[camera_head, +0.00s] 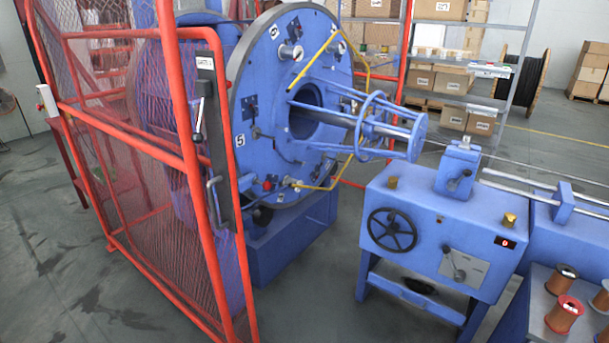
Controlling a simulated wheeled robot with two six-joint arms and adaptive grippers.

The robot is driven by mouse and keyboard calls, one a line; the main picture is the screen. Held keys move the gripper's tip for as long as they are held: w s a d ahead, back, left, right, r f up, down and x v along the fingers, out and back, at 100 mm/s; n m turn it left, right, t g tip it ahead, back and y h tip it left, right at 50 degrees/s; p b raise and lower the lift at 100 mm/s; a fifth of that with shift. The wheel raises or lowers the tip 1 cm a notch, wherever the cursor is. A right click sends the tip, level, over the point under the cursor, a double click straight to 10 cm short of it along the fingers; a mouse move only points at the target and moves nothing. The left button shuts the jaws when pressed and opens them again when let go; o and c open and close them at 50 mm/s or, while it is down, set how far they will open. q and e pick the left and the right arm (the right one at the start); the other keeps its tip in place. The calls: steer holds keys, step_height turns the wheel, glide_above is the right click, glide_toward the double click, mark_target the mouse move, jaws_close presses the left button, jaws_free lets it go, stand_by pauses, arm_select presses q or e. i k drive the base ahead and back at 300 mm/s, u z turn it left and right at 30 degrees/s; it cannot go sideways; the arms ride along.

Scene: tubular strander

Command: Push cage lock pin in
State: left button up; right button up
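The large blue round cage plate (259,100) of the strander stands upright in the middle, with a dark central opening and several small fittings on its face. A silver cylindrical knob (290,53) sticks out near its upper part. A small red knob (267,185) shows low on the plate. I cannot tell which fitting is the cage lock pin, or how far in any pin sits. Neither of my grippers is in view.
A red mesh guard gate (187,160) with a lever handle (198,124) stands left of the plate, partly in front of the machine. A blue machine housing (425,240) with a black handwheel (392,230) stands right. The left foreground floor is clear.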

mark_target(265, 184)
steer(key=z, duration=0.1)
steer(key=i, duration=1.3)
steer(key=u, duration=0.35)
